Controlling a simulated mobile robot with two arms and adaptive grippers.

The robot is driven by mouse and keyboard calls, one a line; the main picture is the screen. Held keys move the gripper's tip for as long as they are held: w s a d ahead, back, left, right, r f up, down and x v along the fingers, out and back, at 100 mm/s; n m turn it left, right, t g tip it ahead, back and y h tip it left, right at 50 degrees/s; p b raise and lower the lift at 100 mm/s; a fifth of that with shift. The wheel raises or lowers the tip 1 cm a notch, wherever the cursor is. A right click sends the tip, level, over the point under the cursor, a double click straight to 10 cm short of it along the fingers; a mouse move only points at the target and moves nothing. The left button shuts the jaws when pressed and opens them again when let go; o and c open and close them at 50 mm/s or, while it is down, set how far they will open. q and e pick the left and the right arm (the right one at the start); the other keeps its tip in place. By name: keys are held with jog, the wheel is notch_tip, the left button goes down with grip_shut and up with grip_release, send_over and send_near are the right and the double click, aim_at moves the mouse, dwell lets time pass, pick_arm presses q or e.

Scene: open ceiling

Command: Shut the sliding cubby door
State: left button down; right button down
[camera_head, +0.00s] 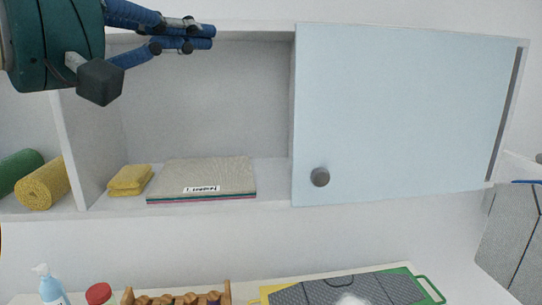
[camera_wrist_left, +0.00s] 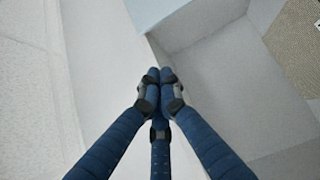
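The sliding cubby door (camera_head: 405,110) is a pale blue panel over the right part of the white wall cubby (camera_head: 205,90). It has a round grey knob (camera_head: 319,177) at its lower left and a dark vertical strip (camera_head: 507,115) near its right edge. The cubby's left part is open. My left gripper (camera_head: 208,37) is at the open part's top edge, left of the door and apart from it in the head view. In the left wrist view its blue fingers (camera_wrist_left: 160,78) meet at the tips, with nothing held. My right gripper is not in view.
In the opening lie a folded yellow cloth (camera_head: 130,180) and a flat stack labelled on its front (camera_head: 205,178). Rolled yellow (camera_head: 43,185) and green (camera_head: 18,168) items sit further left. Below are a pump bottle (camera_head: 50,288), a wooden rack (camera_head: 180,298) and a green-edged board (camera_head: 418,282).

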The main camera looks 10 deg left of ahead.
pick_arm(q)
notch_tip(320, 180, down, 16)
jog(key=f+b, duration=0.1)
jog(key=b, duration=1.5)
jog(key=s+d+p+x, duration=0.1)
jog(key=p+x, duration=0.3)
jog(key=x, duration=0.8)
jog(key=shift+w+d+r+p, duration=0.3)
jog(key=shift+d+r+p, duration=0.1)
jog(key=shift+d, duration=0.7)
jog(key=shift+a, duration=0.1)
